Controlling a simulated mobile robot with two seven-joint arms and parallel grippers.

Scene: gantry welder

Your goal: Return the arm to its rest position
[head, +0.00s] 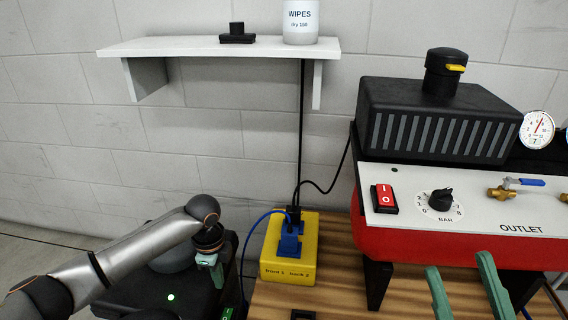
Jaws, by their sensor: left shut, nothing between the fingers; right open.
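My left gripper (217,276) is at the end of the grey arm that comes in from the left. It is small in view, points downward with its green fingers together, and holds nothing. It is left of the yellow power box (289,262) and apart from it, over a dark device near the bottom. My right gripper (460,261) shows only as two green fingers at the bottom right. They are spread apart with nothing between them, in front of the red compressor (400,243). The rest of the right arm is out of view.
A white wall shelf (190,47) holds a wipes tub (300,22) and a small black part (237,35). The compressor has a red switch (384,198), a knob (440,199) and a gauge (537,130). Cables (302,130) run to the power box on the wooden table (335,290).

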